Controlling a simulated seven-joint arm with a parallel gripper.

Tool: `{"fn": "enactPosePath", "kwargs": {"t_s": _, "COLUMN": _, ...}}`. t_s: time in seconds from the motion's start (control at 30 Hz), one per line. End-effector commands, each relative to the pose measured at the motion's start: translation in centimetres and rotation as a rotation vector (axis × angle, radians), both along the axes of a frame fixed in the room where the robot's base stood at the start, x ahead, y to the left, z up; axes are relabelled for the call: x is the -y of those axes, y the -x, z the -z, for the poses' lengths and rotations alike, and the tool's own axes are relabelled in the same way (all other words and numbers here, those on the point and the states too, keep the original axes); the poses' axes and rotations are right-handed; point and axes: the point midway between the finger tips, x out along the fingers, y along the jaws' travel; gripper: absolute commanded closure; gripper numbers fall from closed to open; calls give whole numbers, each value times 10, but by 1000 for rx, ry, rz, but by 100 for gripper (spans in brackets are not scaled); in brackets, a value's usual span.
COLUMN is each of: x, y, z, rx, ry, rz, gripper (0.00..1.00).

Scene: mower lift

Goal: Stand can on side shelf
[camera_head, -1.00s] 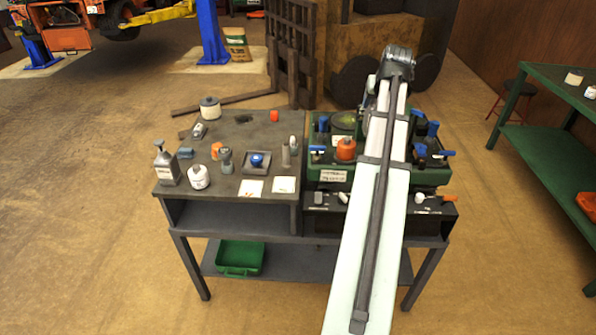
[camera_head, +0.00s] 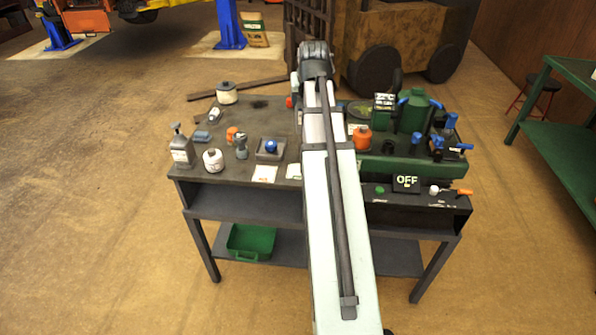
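I cannot tell which item is the task's can. Candidates on the workbench are a white rounded can (camera_head: 213,161) at the front left, a pale round tin (camera_head: 227,93) at the back left, and an orange canister (camera_head: 363,138) at the green unit. A grey spouted bottle (camera_head: 181,149) stands at the left edge. My arm runs up the middle of the picture and its bent joint is above the bench's back edge. My gripper is hidden behind the arm. A side shelf is not clearly identifiable; a green side table (camera_head: 555,150) stands at the right.
A small blue-topped device (camera_head: 270,148) and paper cards (camera_head: 264,174) lie near the bench front. A green bin (camera_head: 251,243) sits on the lower shelf. The bench's left back is mostly clear.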

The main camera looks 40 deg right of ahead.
Motion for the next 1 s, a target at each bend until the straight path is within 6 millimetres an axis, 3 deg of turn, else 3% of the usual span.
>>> {"fn": "enactPosePath", "kwargs": {"t_s": 0.3, "x": -82, "y": -31, "z": 6, "rx": 2, "ry": 2, "rz": -72, "gripper": 100}}
{"fn": "enactPosePath", "kwargs": {"t_s": 0.6, "x": -157, "y": -50, "z": 13, "rx": 3, "ry": 1, "rz": -142, "gripper": 100}}
{"fn": "enactPosePath", "kwargs": {"t_s": 1.0, "x": -217, "y": -57, "z": 20, "rx": 3, "ry": 1, "rz": -225, "gripper": 100}}
